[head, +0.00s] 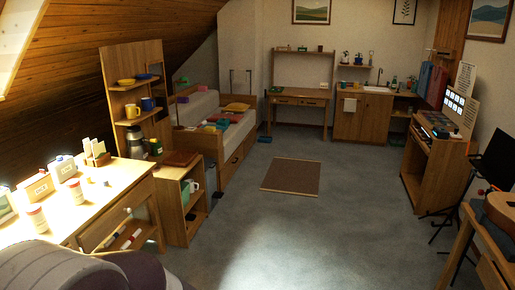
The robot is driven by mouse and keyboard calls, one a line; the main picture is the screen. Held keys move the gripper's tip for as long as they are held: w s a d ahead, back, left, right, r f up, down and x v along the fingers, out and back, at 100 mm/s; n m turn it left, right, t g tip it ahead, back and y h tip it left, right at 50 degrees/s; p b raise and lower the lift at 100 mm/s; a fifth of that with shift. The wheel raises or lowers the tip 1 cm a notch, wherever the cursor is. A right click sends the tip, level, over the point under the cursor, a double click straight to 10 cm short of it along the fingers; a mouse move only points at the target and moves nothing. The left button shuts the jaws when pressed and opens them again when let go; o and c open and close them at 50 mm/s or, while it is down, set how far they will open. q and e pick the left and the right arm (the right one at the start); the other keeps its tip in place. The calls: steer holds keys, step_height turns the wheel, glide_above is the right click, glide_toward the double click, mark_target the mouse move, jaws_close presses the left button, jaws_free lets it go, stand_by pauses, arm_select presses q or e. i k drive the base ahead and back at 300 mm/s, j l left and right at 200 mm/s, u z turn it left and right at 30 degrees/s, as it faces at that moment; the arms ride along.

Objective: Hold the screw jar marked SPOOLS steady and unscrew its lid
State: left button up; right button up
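Neither of my grippers shows.
The worktop (88,207) also holds white labelled boxes (64,168) and small items. Below it are a drawer and an open shelf. A low cabinet (182,205) adjoins it. The grey floor is open around a brown rug (292,175).

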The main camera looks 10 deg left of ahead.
mark_target(39, 222)
steer(key=i+u, duration=0.5)
steer(key=i+l+u, duration=0.2)
steer(key=i+u, duration=0.3)
steer(key=i+l+u, duration=0.65)
steer(key=u, duration=0.2)
steer(key=i+l+u, duration=0.6)
steer(key=l+u, duration=0.15)
steer(key=i+l+u, duration=0.15)
steer(key=l+u, duration=0.25)
